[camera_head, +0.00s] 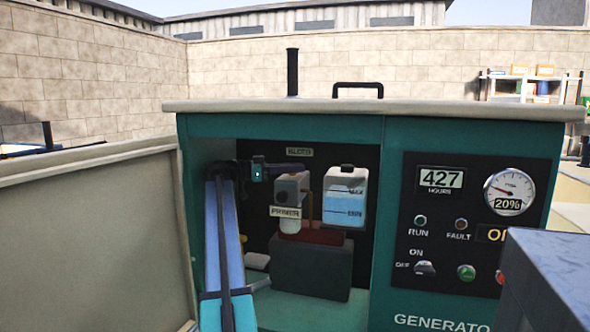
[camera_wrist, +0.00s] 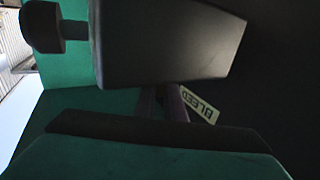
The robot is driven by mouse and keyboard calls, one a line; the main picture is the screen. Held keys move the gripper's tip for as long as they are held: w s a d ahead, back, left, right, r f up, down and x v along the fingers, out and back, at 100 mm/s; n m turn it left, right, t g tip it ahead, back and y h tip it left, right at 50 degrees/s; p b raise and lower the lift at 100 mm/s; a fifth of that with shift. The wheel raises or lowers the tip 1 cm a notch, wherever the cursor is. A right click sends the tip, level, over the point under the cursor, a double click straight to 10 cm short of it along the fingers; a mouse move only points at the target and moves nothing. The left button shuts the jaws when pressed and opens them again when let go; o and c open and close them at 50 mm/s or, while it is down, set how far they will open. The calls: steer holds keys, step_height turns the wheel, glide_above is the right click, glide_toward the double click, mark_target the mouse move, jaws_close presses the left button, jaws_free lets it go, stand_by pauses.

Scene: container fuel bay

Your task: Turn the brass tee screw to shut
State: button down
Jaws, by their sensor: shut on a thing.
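In the wrist view my gripper (camera_wrist: 165,104) is beside the BLEED label (camera_wrist: 197,105), which looks tilted there. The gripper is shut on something. I cannot make out the brass tee screw in either view. It seems hidden at the fingertips, so its angle cannot be told.
The open door (camera_head: 90,240) is on the left, the control panel (camera_head: 468,225) on the right.

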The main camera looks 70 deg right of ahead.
steer(key=shift+w, duration=0.1)
steer(key=c, duration=1.8)
jaws_free()
steer(key=shift+c, duration=0.2)
steer(key=shift+r, duration=0.1)
steer(key=shift+r+p, duration=0.7)
steer(key=shift+r, duration=1.1)
steer(key=shift+a+f, duration=0.1)
steer(key=shift+a, duration=0.25)
steer(key=s+a+r+p, duration=0.1)
steer(key=s+a, duration=0.4)
steer(key=a, duration=0.9)
steer(key=shift+s+a+r+p, duration=0.2)
steer(key=shift+s+p, duration=0.15)
steer(key=shift+p, duration=0.55)
